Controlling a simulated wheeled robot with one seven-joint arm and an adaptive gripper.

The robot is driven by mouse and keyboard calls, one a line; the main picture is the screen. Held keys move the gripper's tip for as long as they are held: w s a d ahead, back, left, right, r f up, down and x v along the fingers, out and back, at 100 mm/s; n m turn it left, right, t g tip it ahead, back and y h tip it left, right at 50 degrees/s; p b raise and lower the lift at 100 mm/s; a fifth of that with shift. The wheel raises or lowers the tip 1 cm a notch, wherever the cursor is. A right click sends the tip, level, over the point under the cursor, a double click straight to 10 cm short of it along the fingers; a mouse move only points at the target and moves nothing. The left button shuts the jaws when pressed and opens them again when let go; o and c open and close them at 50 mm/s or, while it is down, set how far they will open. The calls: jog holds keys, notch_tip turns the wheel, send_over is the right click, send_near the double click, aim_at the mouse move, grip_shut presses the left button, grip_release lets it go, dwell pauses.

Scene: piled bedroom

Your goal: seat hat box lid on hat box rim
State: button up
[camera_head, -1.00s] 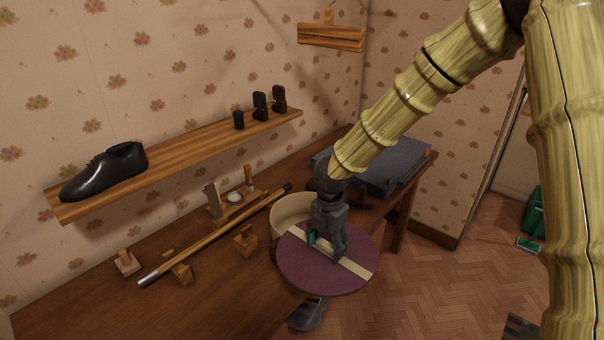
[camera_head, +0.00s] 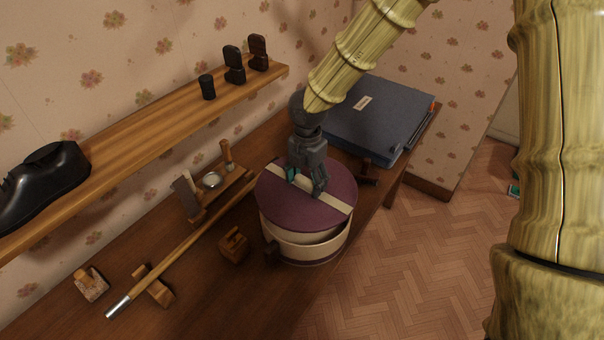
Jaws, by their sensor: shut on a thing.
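The hat box lid (camera_head: 279,208) is a purple disc with a cream band across its top. My gripper (camera_head: 308,190) is shut on the lid near its middle, at the band; the exact grip is partly hidden by the fingers. The hat box (camera_head: 304,247) is a round cream box standing on the desk below the lid. The lid lies over the box opening and looks slightly tilted. A dark gap shows under its front right edge, where the inside of the box is visible. The far side of the rim is hidden by the lid and gripper.
A blue case (camera_head: 380,112) lies behind the box. A long wooden stick (camera_head: 190,246) on small blocks runs along the desk (camera_head: 250,300) at left. A wooden block (camera_head: 234,245) stands close to the box's left. A shelf (camera_head: 150,125) holds a black shoe (camera_head: 45,182).

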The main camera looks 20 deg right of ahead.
aim_at(306, 189)
jog(key=shift+s+d+r, duration=0.1)
jog(key=shift+s+r, duration=0.45)
jog(key=shift+s, duration=0.35)
jog(key=w+f, duration=0.3)
jog(key=shift+f+b, duration=0.15)
jog(key=shift+b, duration=0.15)
jog(key=shift+f, duration=0.15)
jog(key=shift+s+f+b, duration=0.2)
jog(key=shift+s+b, duration=0.3)
jog(key=shift+s, duration=0.45)
jog(key=shift+w+f, duration=0.65)
jog(key=shift+f, duration=0.15)
jog(key=shift+s+r, duration=0.3)
jog(key=shift+s, duration=0.1)
jog(key=shift+w+f, duration=0.15)
jog(key=shift+w, duration=0.1)
jog(key=shift+s, duration=0.15)
